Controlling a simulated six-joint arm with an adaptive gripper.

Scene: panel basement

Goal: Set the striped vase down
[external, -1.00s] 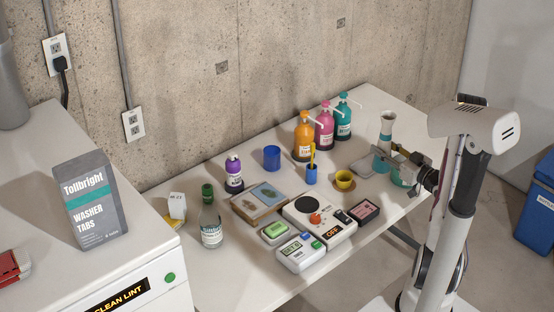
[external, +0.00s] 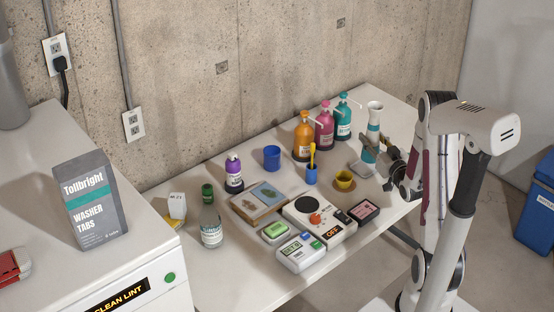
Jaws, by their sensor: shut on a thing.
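The striped vase (external: 374,118), white with teal bands and a flared mouth, is at the right end of the white table in the external view. It leans slightly. My gripper (external: 378,149) is shut on its body from the right, and the fingers partly cover it. A pale flat piece (external: 361,169) shows by the vase's lower end. I cannot tell whether the vase's base touches it or the table.
Orange (external: 304,136), pink (external: 325,131) and teal (external: 344,121) pump bottles stand close behind and left of the vase. Bare tabletop (external: 398,111) lies behind-right.

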